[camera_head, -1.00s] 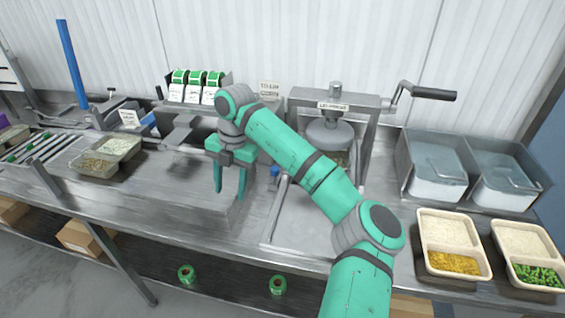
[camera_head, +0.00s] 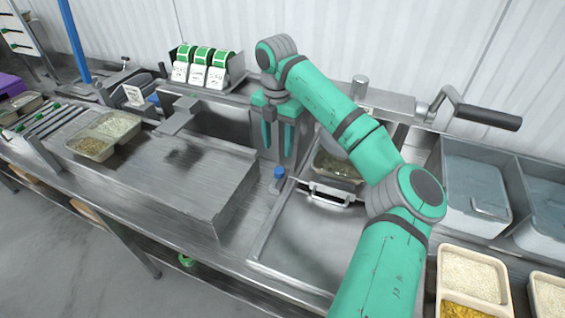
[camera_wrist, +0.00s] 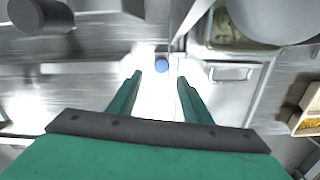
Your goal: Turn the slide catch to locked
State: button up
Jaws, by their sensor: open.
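The slide catch appears as a small blue-topped knob (camera_head: 279,174) at the left edge of the lid press's slide. It also shows in the wrist view as a blue cap (camera_wrist: 161,67) between and just beyond my fingertips. I cannot tell which way the catch is turned. My gripper (camera_head: 277,150) points down, open and empty, close to the catch; in the wrist view its two green fingers (camera_wrist: 159,77) stand apart. The slide carriage (camera_head: 328,192) has a pale handle and carries a filled tray (camera_head: 338,168) under the press. My arm hides much of the press.
A raised steel block (camera_head: 165,180) stands left of the catch. The press crank (camera_head: 488,117) juts out at the right. Label rolls (camera_head: 203,56) stand behind. A filled tray (camera_head: 92,147) is at the left, and rice trays (camera_head: 472,275) are at the front right. The slide's front is clear.

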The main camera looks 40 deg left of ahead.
aim_at(280, 170)
jog(key=f, duration=0.8)
jog(key=shift+s+d+f, duration=0.15)
jog(key=shift+s+d, duration=0.05)
jog(key=shift+s, duration=0.1)
jog(key=shift+f, duration=0.75)
jog(key=shift+w, duration=0.1)
jog(key=shift+w, duration=0.1)
jog(key=c, duration=0.9)
jog(key=shift+d, duration=0.1)
jog(key=shift+c, duration=0.8)
